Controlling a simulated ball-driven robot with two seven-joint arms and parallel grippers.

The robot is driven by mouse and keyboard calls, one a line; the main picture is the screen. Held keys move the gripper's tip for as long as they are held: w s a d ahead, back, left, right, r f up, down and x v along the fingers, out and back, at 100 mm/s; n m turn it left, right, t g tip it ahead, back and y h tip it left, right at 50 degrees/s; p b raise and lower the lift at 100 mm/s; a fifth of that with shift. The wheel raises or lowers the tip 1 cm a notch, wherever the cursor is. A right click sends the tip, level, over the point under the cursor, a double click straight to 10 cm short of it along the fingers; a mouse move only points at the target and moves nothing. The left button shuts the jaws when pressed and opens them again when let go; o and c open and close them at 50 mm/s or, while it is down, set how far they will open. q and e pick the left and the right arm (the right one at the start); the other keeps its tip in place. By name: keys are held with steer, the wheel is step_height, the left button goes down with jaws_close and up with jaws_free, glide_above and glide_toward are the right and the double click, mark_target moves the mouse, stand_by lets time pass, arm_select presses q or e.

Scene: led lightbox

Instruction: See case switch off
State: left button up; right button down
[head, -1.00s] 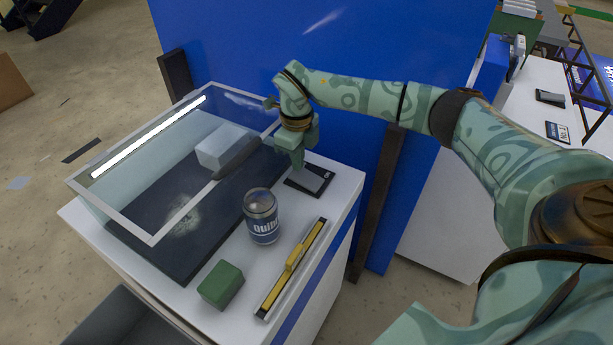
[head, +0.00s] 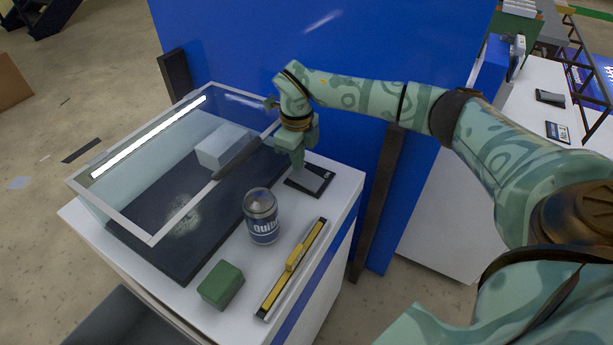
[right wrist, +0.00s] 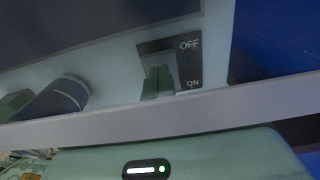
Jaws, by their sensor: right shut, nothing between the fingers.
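The glass display case (head: 154,238) stands on a white-topped counter, and its light bar (head: 150,136) glows white. The case switch (head: 309,180), a grey rocker on a black plate, lies flat on the counter right of the case. In the right wrist view the switch (right wrist: 188,62) shows OFF at its upper end and ON at its lower end. My right gripper (head: 298,168) is shut and empty, pointing down at the switch's near-left part. Its fingers (right wrist: 158,82) hide part of the rocker, so I cannot tell its tilt or contact. My left gripper is out of view.
A pale block (head: 222,147) sits inside the case. A blue panel (head: 240,50) rises behind.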

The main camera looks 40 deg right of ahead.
mark_target(298, 173)
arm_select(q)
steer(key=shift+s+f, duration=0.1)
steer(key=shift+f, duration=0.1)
arm_select(e)
steer(key=shift+s+f, duration=0.1)
steer(key=shift+f, duration=0.65)
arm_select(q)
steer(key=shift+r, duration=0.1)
arm_select(e)
steer(key=shift+r, duration=0.1)
